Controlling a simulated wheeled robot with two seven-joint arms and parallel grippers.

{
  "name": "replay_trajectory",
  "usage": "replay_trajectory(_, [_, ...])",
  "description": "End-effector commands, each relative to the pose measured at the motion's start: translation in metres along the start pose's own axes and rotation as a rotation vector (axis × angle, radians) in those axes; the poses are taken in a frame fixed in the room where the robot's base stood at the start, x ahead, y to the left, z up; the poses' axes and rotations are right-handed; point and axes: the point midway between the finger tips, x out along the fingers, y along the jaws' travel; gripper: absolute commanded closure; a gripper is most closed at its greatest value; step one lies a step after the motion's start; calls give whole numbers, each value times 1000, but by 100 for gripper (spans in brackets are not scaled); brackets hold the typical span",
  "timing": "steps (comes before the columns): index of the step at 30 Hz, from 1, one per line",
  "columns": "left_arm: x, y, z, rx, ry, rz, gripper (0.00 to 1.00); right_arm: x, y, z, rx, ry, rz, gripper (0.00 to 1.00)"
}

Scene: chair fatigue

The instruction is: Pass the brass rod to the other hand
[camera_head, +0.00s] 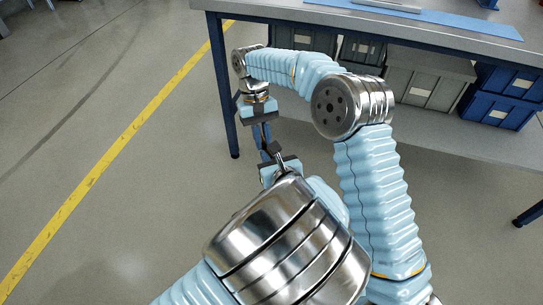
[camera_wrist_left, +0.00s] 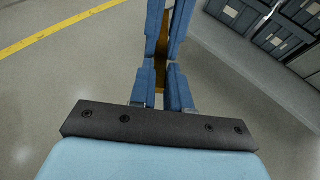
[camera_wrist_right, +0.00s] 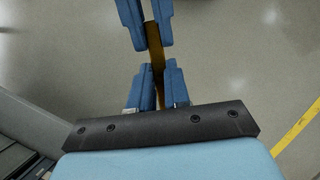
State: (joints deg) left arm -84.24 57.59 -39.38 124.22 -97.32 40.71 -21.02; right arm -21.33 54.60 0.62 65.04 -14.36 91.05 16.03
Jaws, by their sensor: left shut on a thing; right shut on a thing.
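The brass rod (camera_wrist_right: 154,45) is a thin brass-coloured bar running between my two grippers. It also shows as a short strip in the left wrist view (camera_wrist_left: 162,46); in the head view I cannot make it out clearly. My left gripper (camera_head: 270,151) is shut on the rod from below. My right gripper (camera_head: 262,128) points down from above and is shut on the rod too. The two grippers face each other with a small gap between their fingertips, where bare rod shows. The fingers hide the parts of the rod that they grip.
A workbench (camera_head: 440,36) with a blue mat (camera_head: 455,25) stands at the back right. Grey bins (camera_head: 425,88) and blue bins (camera_head: 508,84) sit on its lower shelf. A bench leg (camera_head: 225,95) stands just left of my right wrist. The floor at left, with a yellow line (camera_head: 125,140), is clear.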

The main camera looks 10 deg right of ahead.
Motion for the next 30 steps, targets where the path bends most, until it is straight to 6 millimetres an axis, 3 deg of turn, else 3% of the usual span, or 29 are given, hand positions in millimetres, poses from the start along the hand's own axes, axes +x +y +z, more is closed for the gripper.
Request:
replay_trajectory(4, [-2,-7,1,1,0,-17,100,-1,-8,2,-10,-2,-12,100])
replay_trajectory(5, [-2,-7,2,0,-2,-18,100,-1,-9,2,-11,-2,-12,79])
replay_trajectory(10, [-2,-7,1,0,-2,-17,100,-1,-9,2,-12,-2,-12,54])
replay_trajectory(23, [-2,-5,1,0,-2,-11,100,-1,-6,1,-7,-1,-8,54])
replay_trajectory(30, [-1,-4,1,0,-2,-10,100,-31,-6,0,-7,1,-8,54])
